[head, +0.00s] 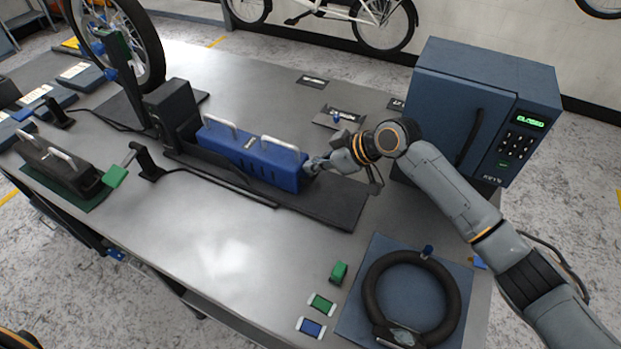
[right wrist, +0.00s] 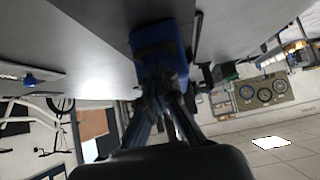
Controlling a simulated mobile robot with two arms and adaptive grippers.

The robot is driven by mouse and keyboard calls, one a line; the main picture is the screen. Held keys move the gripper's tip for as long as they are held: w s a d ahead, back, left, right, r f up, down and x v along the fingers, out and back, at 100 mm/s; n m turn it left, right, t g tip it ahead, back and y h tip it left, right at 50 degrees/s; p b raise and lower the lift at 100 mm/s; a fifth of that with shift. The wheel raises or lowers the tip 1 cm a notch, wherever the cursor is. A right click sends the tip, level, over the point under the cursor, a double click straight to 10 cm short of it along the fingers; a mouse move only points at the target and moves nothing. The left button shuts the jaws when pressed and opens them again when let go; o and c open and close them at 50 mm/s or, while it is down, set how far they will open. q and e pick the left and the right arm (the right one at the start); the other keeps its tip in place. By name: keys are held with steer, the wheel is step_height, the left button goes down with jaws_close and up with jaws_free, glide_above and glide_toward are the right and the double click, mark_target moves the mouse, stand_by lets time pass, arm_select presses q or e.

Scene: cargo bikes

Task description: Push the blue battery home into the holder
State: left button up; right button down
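The blue battery (head: 250,158) has two pale handles on top and lies lengthwise on the long black holder (head: 330,200). Its left end is close to the holder's black upright block (head: 172,108); I cannot tell whether a gap remains there. My right gripper (head: 312,166) is at the battery's right end, its fingers close together and apparently touching the end face. In the right wrist view the fingers (right wrist: 160,85) converge in front of the blue battery (right wrist: 158,38), hiding part of its end. My left gripper is out of view.
A dark blue cabinet (head: 485,105) reading "CLOSED" stands at the back right. A black ring (head: 368,285) lies on a blue mat in front.

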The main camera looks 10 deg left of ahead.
mark_target(298, 156)
steer(key=shift+w+a+r+b, duration=0.1)
steer(key=shift+w+a+b, duration=0.1)
steer(key=shift+a, duration=0.55)
steer(key=shift+w+a+f+b, duration=0.1)
steer(key=shift+w+a+b, duration=0.15)
steer(key=shift+a, duration=0.5)
steer(key=shift+w+a+r+b, duration=0.1)
steer(key=shift+w+a+b, duration=0.1)
steer(key=shift+a, duration=0.55)
steer(key=shift+s+a+r, duration=0.1)
steer(key=shift+d+r+p, duration=0.25)
steer(key=shift+r+p, duration=0.25)
steer(key=shift+p, duration=0.2)
steer(key=shift+s+d+r+p, duration=0.25)
steer(key=shift+d+r+p, duration=0.1)
steer(key=shift+d+p, duration=0.2)
steer(key=shift+s+d+r+p, duration=0.1)
steer(key=shift+d+r+p, duration=0.05)
steer(key=shift+d+p, duration=0.3)
steer(key=shift+s+d+r+p, duration=0.15)
steer(key=shift+d+r+p, duration=0.05)
steer(key=shift+d, duration=0.35)
steer(key=shift+s+d+r+p, duration=0.1)
steer(key=shift+d+r+p, duration=0.05)
steer(key=shift+d+p, duration=0.3)
